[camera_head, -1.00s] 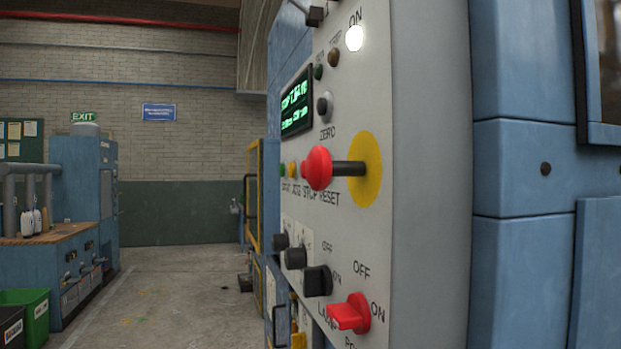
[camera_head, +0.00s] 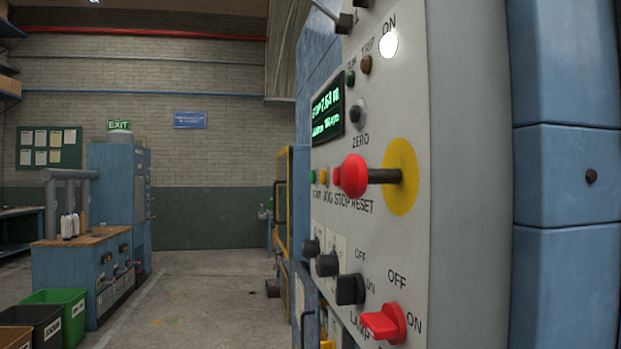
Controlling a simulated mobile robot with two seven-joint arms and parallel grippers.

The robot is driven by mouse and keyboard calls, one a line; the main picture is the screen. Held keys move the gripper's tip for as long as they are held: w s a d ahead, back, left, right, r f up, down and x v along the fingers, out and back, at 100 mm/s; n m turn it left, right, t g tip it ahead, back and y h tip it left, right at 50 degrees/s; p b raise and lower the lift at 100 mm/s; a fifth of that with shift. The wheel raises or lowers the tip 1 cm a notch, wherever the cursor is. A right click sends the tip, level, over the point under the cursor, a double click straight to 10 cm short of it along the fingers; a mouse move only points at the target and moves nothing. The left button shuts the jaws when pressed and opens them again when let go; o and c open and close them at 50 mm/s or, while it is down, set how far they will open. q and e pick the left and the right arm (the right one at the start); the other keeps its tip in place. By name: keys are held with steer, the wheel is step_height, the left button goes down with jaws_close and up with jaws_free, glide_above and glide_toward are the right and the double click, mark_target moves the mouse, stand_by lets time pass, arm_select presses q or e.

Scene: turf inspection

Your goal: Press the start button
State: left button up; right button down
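The start button is a small green button (camera_head: 313,176) at the far left end of a row on the grey control panel (camera_head: 462,200), with a label below it that seems to read START. An orange jog button (camera_head: 323,177) sits beside it. A red stop button (camera_head: 337,177) is partly hidden behind the large red mushroom knob (camera_head: 354,176) on a yellow disc (camera_head: 401,177). I see the panel at a steep angle from close by. Neither of my grippers is in view.
A lit green display (camera_head: 327,110) and a white lamp (camera_head: 388,44) are above the buttons. Black knobs (camera_head: 350,289) and a red switch (camera_head: 385,323) stick out below. Open concrete floor (camera_head: 200,290) lies left of the panel. Bins (camera_head: 60,310) and a blue workbench (camera_head: 85,275) stand farther left.

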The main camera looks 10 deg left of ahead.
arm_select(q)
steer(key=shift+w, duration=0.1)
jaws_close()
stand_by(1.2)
